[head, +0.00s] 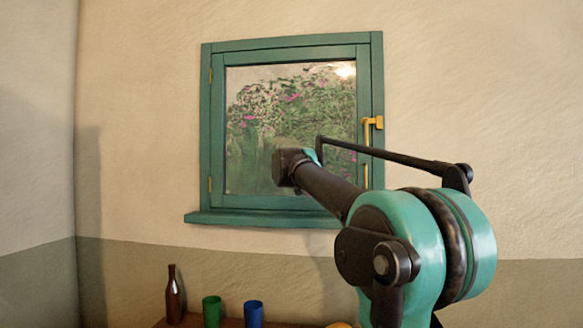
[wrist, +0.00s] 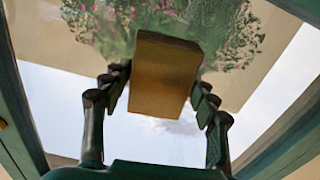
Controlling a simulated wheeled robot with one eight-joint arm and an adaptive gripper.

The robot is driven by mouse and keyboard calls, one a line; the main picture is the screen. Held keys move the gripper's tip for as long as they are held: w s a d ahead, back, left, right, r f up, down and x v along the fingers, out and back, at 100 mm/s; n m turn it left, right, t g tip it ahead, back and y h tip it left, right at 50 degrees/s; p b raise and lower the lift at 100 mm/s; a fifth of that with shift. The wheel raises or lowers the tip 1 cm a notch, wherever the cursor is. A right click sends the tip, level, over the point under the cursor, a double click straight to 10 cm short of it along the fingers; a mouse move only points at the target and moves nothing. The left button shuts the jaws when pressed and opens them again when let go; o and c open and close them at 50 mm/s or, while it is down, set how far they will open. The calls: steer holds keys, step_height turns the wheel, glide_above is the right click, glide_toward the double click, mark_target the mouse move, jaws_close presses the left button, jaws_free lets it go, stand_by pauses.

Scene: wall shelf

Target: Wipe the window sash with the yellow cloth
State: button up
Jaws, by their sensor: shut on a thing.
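The green-framed window sash (head: 290,202) is on the wall ahead, with plants and pink flowers showing in its glass (head: 250,120). The sash looks closed in the head view. In the wrist view, my gripper (wrist: 163,88) is shut on the yellow cloth (wrist: 165,75), which looks like a thick brownish-yellow block. The cloth is in front of the glass; I cannot tell whether it touches it. In the head view my arm covers the lower right of the window, and the cloth and fingers are hidden.
A brass handle (head: 367,150) is on the window's right side, and a green sill (head: 260,219) juts out below. Lower down, a brown bottle (head: 174,295), a green cup (head: 211,311) and a blue cup (head: 253,314) stand on a brown surface. The wall left of the window is clear.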

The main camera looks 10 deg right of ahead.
mark_target(267, 149)
steer(key=shift+s+d+r, duration=0.7)
steer(key=shift+d+r, duration=0.9)
steer(key=shift+d, duration=0.2)
steer(key=shift+w+a, duration=1)
steer(key=shift+a, duration=1.45)
steer(key=shift+w+a, duration=1.05)
steer(key=shift+a, duration=1.35)
steer(key=shift+w+a, duration=1)
steer(key=shift+a, duration=1.45)
steer(key=shift+r, duration=1.55)
steer(key=s+d, duration=0.3)
steer(key=d, duration=0.4)
steer(key=s+d, duration=0.3)
steer(key=d, duration=0.4)
steer(key=shift+s+d, duration=0.15)
steer(key=shift+d, duration=0.2)
